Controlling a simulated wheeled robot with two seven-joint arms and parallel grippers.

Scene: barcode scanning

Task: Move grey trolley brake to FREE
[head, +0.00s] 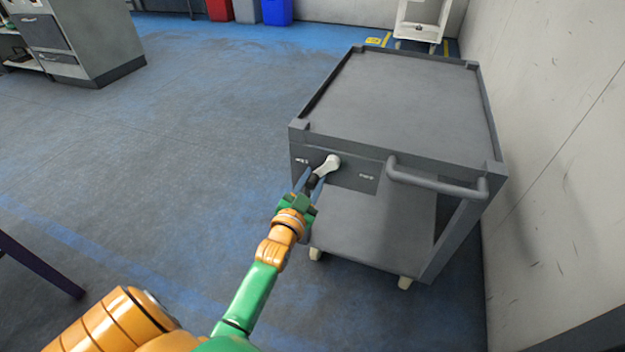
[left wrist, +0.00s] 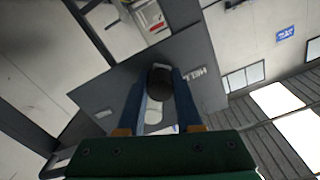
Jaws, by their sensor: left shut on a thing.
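The grey trolley (head: 410,100) stands at the right, its push handle side toward me. Its front panel (head: 350,175) carries a brake lever (head: 329,163) with a pale hub and a dark grip. The lever slants down to the left in the head view. A small label (head: 302,161) is left of it and another (head: 367,177) is right of it, both too small to read there. My left gripper (head: 313,182) is shut on the dark grip, which shows between the blue fingers in the left wrist view (left wrist: 160,82). One label (left wrist: 197,73) there seems to begin "HEL". My right gripper is not in view.
The trolley's bar handle (head: 435,185) sticks out right of the lever. A pale wall (head: 560,150) runs along the right. A grey cabinet (head: 85,40) stands far left, with bins (head: 278,10) and a white cart (head: 421,20) at the back. The blue floor between is clear.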

